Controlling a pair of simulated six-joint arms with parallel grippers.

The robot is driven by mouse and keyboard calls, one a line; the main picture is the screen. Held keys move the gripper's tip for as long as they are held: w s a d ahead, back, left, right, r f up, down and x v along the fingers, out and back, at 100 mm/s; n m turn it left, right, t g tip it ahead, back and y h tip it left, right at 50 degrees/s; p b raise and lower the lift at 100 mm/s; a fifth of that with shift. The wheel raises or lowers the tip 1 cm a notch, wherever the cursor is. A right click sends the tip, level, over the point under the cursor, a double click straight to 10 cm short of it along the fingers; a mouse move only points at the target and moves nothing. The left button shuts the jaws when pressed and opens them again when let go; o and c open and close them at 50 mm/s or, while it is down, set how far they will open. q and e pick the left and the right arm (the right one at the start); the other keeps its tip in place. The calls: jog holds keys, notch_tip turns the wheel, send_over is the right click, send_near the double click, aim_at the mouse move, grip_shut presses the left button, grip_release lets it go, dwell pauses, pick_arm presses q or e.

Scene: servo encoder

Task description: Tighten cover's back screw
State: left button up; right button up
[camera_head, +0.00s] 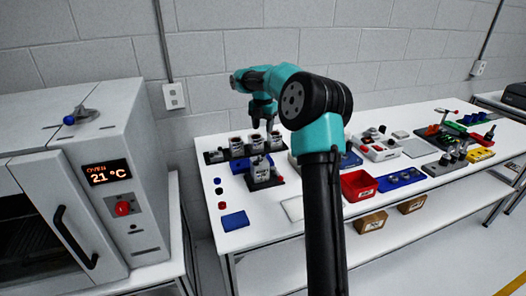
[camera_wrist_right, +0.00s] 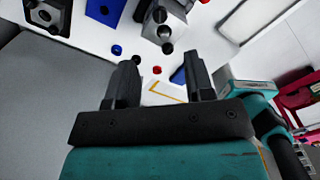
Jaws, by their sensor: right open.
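A grey, block-shaped servo unit (camera_head: 262,172) stands on a dark base plate near the front of the left table section. It also shows at the top of the right wrist view (camera_wrist_right: 172,18), with dark round knobs on it. I cannot tell its cover's back screw apart. My right gripper (camera_wrist_right: 160,85) is open, with nothing between its fingers. The fingers point toward the table, apart from the unit. In the head view the right gripper (camera_head: 264,113) hangs above the back row of units, partly hidden by my arm. My left gripper is not in view.
A row of similar units (camera_head: 237,146) stands behind. Small red and blue caps (camera_head: 218,187) and a blue block (camera_head: 235,221) lie at the left edge. A red bin (camera_head: 358,185) and a blue tray (camera_head: 400,178) are to the right. An oven (camera_head: 105,180) stands left.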

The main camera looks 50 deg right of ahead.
aim_at(263, 153)
notch_tip(263, 153, down, 11)
jog(key=shift+f, duration=0.1)
dwell(0.3)
jog(key=shift+c, duration=0.3)
grip_shut()
